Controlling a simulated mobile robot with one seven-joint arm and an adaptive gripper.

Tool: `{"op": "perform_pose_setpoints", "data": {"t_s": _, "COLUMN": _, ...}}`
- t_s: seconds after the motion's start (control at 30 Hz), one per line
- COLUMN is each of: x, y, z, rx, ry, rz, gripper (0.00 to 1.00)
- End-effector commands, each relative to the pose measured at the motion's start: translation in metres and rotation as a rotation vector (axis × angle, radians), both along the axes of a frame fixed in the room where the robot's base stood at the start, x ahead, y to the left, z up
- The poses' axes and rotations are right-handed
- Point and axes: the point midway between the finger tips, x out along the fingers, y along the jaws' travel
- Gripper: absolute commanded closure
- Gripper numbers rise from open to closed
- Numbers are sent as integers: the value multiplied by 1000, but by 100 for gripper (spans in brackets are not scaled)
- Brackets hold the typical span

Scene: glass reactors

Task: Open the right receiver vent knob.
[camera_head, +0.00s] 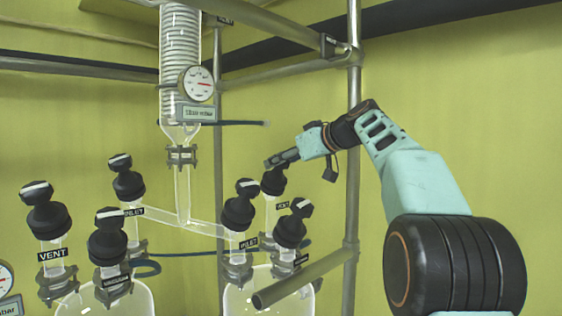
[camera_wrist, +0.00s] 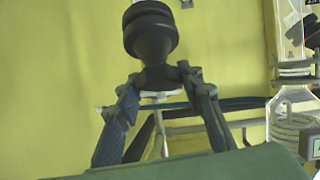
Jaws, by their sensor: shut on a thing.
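The vent knob of the right receiver is black, with a ribbed round body (camera_wrist: 150,35) and a narrower handle with a white strip (camera_wrist: 160,94). In the head view the knob (camera_head: 273,182) stands at the back of the right receiver (camera_head: 265,299), above a small label that seems to read VENT. My gripper (camera_head: 277,161) reaches it from the upper right. In the wrist view my gripper's fingers (camera_wrist: 159,82) are shut on the handle, one on each side. In the head view my gripper hides the knob's top.
An inlet knob (camera_head: 238,210) and another black knob (camera_head: 291,230) stand close in front. A metal post (camera_head: 353,185) rises right of the vent knob, and a slanted rail (camera_head: 300,280) crosses below. The glass condenser (camera_head: 181,70) with a gauge (camera_head: 197,83) hangs to the left.

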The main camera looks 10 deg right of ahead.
Motion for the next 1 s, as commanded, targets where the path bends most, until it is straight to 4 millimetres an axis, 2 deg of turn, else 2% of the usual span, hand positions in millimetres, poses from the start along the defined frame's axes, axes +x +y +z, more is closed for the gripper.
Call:
{"op": "perform_pose_setpoints", "data": {"t_s": 0.53, "x": 0, "y": 0, "z": 0, "rx": -14, "ry": -6, "rz": 21, "gripper": 89}}
{"op": "perform_pose_setpoints", "data": {"t_s": 0.57, "x": 0, "y": 0, "z": 0, "rx": -13, "ry": -5, "rz": 21, "gripper": 62}}
{"op": "perform_pose_setpoints", "data": {"t_s": 0.7, "x": 0, "y": 0, "z": 0, "rx": -13, "ry": -5, "rz": 21, "gripper": 47}}
{"op": "perform_pose_setpoints", "data": {"t_s": 1.0, "x": -1, "y": -1, "z": 1, "rx": -12, "ry": -6, "rz": 20, "gripper": 47}}
